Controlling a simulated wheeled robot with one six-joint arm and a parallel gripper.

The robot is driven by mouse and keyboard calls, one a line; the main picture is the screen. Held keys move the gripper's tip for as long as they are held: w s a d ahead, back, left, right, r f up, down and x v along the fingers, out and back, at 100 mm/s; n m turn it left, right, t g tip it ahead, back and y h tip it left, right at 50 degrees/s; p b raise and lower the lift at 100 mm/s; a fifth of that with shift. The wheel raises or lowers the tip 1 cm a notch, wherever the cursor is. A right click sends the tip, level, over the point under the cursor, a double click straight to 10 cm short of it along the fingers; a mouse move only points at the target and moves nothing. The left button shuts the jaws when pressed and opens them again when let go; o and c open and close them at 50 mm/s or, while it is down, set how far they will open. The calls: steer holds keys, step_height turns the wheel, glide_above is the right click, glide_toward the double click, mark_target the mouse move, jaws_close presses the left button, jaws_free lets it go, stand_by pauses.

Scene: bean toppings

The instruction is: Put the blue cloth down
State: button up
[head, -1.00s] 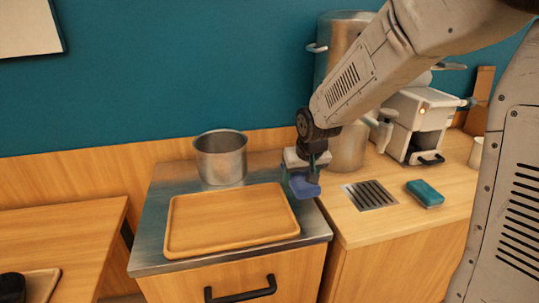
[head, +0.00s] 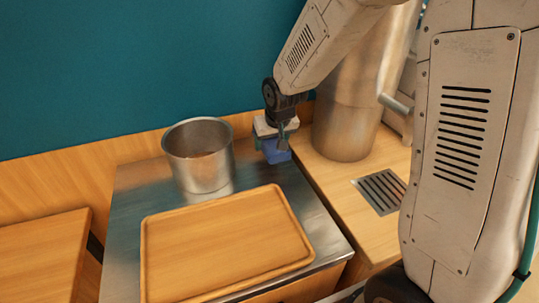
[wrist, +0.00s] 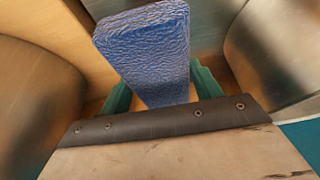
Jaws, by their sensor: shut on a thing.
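The blue cloth (head: 275,151) is a small folded block with a wrinkled surface. It also shows large in the wrist view (wrist: 147,48), between the two green fingers. My gripper (head: 270,140) is shut on the cloth and points down over the back right part of the metal counter top (head: 134,196). The cloth is right of the metal pot and behind the wooden tray. I cannot tell whether its underside touches the counter.
A metal pot (head: 198,158) stands left of my gripper. A wooden tray (head: 225,241) lies in front. A tall metal cylinder (head: 345,120) stands to the right, behind a drain grate (head: 380,190). Bare metal lies between pot, tray and the counter's right edge.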

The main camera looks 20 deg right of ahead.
steer(key=shift+s+f, duration=0.1)
steer(key=shift+f, duration=2.6)
steer(key=shift+f, duration=0.15)
steer(key=o, duration=1)
steer(key=shift+c, duration=0.2)
